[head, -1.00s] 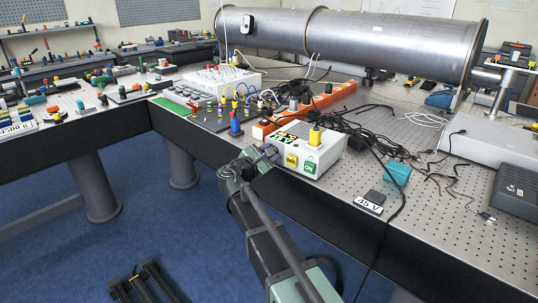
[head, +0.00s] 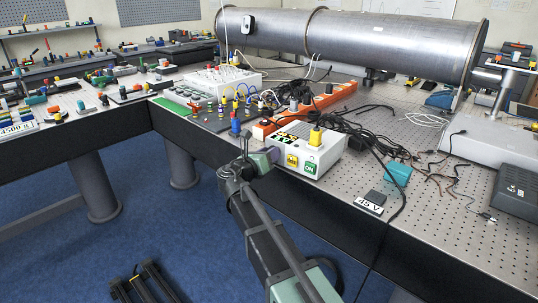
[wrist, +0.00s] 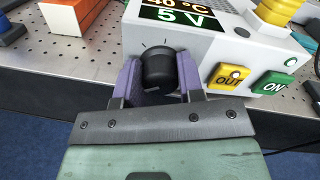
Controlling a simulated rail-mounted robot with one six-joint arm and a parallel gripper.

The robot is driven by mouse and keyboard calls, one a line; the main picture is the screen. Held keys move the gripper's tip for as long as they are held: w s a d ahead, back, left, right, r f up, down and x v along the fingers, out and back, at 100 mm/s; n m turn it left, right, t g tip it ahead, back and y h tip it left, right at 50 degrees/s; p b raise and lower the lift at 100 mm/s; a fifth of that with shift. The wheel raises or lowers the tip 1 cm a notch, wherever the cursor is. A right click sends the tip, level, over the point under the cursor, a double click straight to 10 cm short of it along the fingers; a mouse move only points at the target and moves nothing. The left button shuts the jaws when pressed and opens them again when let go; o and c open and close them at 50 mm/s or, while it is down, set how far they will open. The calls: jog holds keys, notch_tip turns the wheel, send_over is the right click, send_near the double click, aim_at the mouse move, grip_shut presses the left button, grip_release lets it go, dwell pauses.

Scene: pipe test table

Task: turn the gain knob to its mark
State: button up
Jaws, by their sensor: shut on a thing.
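The gain knob (wrist: 159,66) is a black round knob on the front face of a light grey box (head: 326,151). Short dark tick marks show on the panel just above it in the wrist view. My gripper (wrist: 158,72) has its two purple fingers on either side of the knob, shut on it. In the head view my gripper (head: 266,160) is at the box's left front end and hides the knob. I cannot clearly make out a pointer line on the knob.
The box bears a display (wrist: 178,14) reading 5 V, a yellow OUT button (wrist: 228,76), a green ON button (wrist: 273,83) and a yellow plug (head: 315,137) on top. Black cables (head: 360,135) lie behind it.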

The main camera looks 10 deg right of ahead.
jog(key=shift+n, duration=1.3)
jog(key=o, duration=0.9)
jog(key=v, duration=1.1)
